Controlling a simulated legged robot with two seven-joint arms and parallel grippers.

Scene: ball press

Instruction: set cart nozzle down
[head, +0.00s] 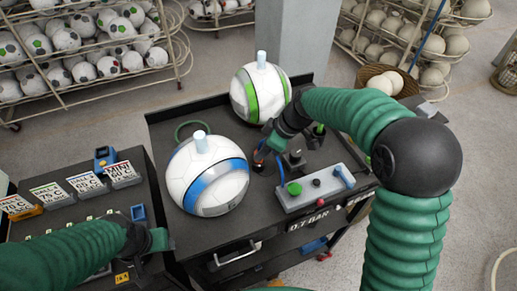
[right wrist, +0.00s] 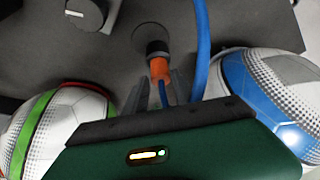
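The cart nozzle (right wrist: 159,70) is orange with a black tip, and a blue hose runs back from it. In the right wrist view its black end meets a dark round socket on the cart top. My right gripper (right wrist: 160,88) has its fingers close on both sides of the nozzle and appears shut on it. In the head view the right gripper (head: 268,142) is low over the dark cart (head: 230,237), between the two balls, and partly hides the nozzle. My left gripper (head: 148,240) is at lower left by the side table; its fingers are unclear.
A blue-and-white ball (head: 208,176) and a green-and-white ball (head: 260,92) stand on the cart, either side of the right gripper. A grey control box (head: 314,188) with a green button is at the cart's front right. Label stands (head: 85,182) fill the side table.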

